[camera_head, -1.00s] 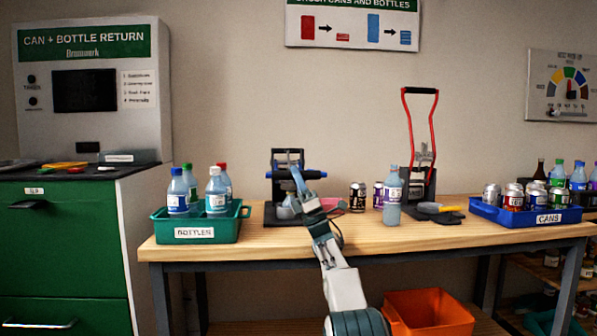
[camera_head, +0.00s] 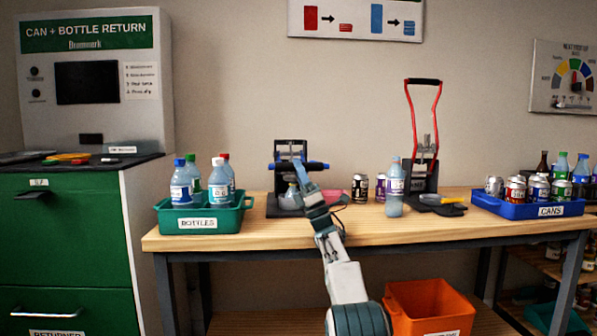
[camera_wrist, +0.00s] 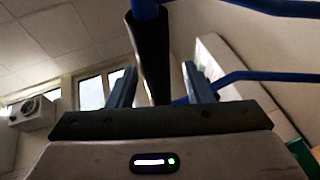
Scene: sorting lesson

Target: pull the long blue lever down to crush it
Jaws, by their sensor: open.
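The crusher (camera_head: 290,150) stands on the bench, a dark upright frame with a blue crossbar lever (camera_head: 318,166) running sideways across it. A clear bottle (camera_head: 289,199) sits low in the crusher, partly hidden by my arm. My gripper (camera_head: 299,168) is at the front of the crusher, overlapping the middle of the lever. In the wrist view my gripper (camera_wrist: 158,85) is open, its two fingers apart. A black bar (camera_wrist: 150,55) with a blue end stands between them in the picture; I cannot tell whether they touch it. Blue rods (camera_wrist: 250,76) extend to the right.
A green bottle tray (camera_head: 243,209) stands left of the crusher. Cans (camera_head: 360,188), a lone bottle (camera_head: 395,190) and a red-handled crusher (camera_head: 411,115) stand to the right, then a blue can tray (camera_head: 500,208). An orange bin (camera_head: 430,305) is below the bench.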

